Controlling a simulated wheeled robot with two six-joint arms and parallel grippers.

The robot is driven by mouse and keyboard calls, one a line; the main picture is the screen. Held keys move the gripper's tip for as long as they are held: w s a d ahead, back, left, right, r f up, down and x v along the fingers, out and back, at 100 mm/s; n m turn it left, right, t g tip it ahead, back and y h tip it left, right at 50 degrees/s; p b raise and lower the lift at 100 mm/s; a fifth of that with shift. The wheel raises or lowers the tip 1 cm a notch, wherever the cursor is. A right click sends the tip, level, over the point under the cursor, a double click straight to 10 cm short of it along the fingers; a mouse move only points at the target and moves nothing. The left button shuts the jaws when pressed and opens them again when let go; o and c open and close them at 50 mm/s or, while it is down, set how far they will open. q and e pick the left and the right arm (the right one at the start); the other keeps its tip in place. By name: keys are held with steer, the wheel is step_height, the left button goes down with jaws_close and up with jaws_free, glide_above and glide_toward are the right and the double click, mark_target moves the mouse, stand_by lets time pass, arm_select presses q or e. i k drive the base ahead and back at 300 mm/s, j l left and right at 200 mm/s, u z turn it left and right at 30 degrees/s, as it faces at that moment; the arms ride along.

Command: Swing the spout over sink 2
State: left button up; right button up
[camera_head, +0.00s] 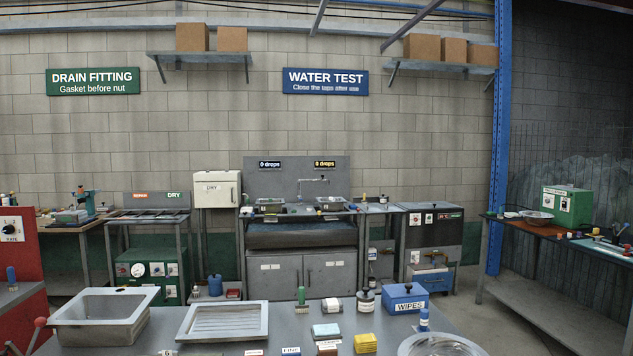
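The spout (312,181) is a thin metal pipe on the grey back panel of the water test bench, at the middle of the head view. It reaches across to the left and its end appears to turn down. Below it are two small sinks, a left sink (270,207) and a right sink (330,205). Any sink numbers are too small to read, so I cannot tell which is sink 2. Two drop-count displays, left (270,165) and right (324,165), are above. Neither of my grippers is in view.
A near workbench (250,340) stands between me and the water test bench, with a deep basin (103,308), a ribbed tray (224,320) and a blue WIPES box (405,298). A red cabinet (18,250) is at left.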

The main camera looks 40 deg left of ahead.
mark_target(322, 176)
steer(key=i+l+z, duration=0.25)
steer(key=i+z, duration=0.5)
steer(key=i, duration=0.15)
steer(key=i+z, duration=0.4)
steer(key=i+l+u, duration=0.1)
steer(key=i, duration=0.45)
steer(key=i+l+u, duration=0.1)
steer(key=i, duration=0.5)
steer(key=i+l+u, duration=0.1)
steer(key=i+l, duration=0.15)
steer(key=i, duration=0.3)
steer(key=i+j+u, duration=0.2)
steer(key=u, duration=0.25)
steer(key=i+u, duration=0.7)
steer(key=u, duration=0.2)
steer(key=i+l+u, duration=0.1)
steer(key=i+u, duration=0.2)
steer(key=u, duration=0.15)
steer(key=i+l+u, duration=0.1)
steer(key=i+u, duration=0.4)
steer(key=i, duration=1.15)
steer(key=i+u, duration=0.2)
steer(key=i, duration=0.35)
steer(key=i+l+u, duration=0.15)
steer(key=i, duration=0.4)
steer(key=i+l+u, duration=0.2)
steer(key=i, duration=0.4)
steer(key=i+j+z, duration=0.15)
steer(key=i+j, duration=1.25)
